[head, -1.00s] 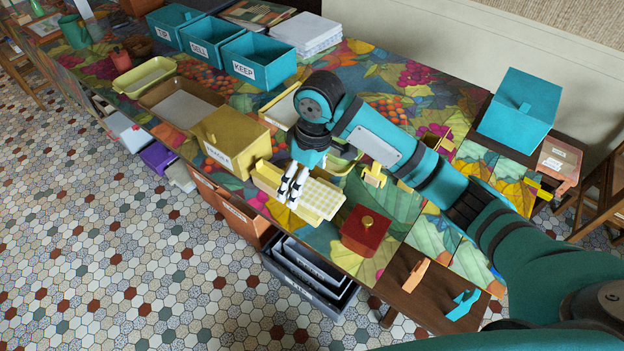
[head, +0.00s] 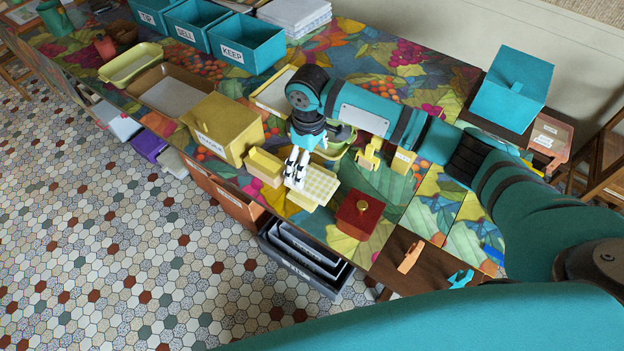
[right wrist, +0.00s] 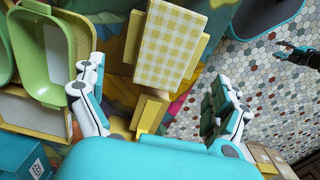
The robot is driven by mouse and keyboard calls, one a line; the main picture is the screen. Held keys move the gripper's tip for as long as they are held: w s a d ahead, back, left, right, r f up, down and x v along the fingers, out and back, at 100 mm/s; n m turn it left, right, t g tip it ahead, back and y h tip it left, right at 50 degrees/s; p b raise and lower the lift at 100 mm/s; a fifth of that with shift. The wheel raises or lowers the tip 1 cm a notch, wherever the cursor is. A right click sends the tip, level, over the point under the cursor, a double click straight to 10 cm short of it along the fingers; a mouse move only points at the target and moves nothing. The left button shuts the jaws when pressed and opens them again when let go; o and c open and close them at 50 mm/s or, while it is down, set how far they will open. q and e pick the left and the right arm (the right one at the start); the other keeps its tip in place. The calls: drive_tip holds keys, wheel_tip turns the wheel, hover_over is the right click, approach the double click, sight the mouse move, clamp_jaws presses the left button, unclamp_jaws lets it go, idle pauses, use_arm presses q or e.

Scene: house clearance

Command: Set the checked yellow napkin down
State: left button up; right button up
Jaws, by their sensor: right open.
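The yellow-and-white checked napkin (head: 319,184) lies flat near the table's front edge, left of a red lidded box (head: 358,214). In the right wrist view the napkin (right wrist: 170,45) rests over a plain yellow piece (right wrist: 199,56) whose ends stick out on both sides. My right gripper (head: 296,172) is over the napkin's left end in the head view. In the right wrist view its fingers (right wrist: 163,112) are spread wide with nothing gripped between them, and the napkin is beyond them.
A yellow labelled box (head: 224,128) and a small yellow container (head: 264,167) stand left of the napkin. A green tray (head: 335,148) is behind my gripper. Grey crates (head: 303,262) stand below the table edge. Orange (head: 411,257) and blue (head: 461,278) pieces lie right.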

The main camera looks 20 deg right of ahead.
sight(311, 180)
drive_tip(key=f, duration=0.2)
drive_tip(key=s+f+p, duration=0.1)
drive_tip(key=f, duration=0.1)
drive_tip(key=shift+f, duration=0.8)
drive_tip(key=c, duration=1.1)
